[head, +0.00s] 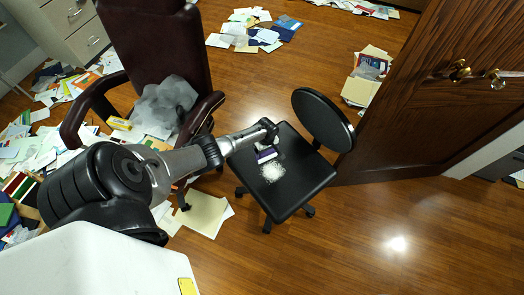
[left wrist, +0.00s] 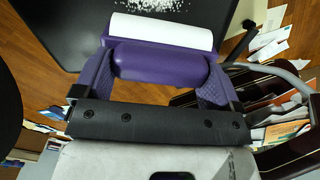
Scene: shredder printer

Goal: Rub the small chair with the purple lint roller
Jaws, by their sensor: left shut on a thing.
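The small chair is black, with a square seat (head: 300,185) and a round backrest (head: 323,119), in the middle of the head view. A patch of white bits (head: 273,172) lies on its seat. The purple lint roller (head: 266,154) is over the seat beside the bits. In the left wrist view the lint roller (left wrist: 160,62) shows a purple body and a white roll facing the seat (left wrist: 75,25). My left gripper (head: 265,136) is shut on the lint roller. I cannot tell whether the roll touches the seat. My right gripper is in neither view.
A large dark red armchair (head: 155,45) stands left of the small chair, with a grey crumpled bag on it. Papers litter the floor at left and back. A brown wooden door (head: 430,90) stands at right. The floor (head: 390,220) at front right is clear.

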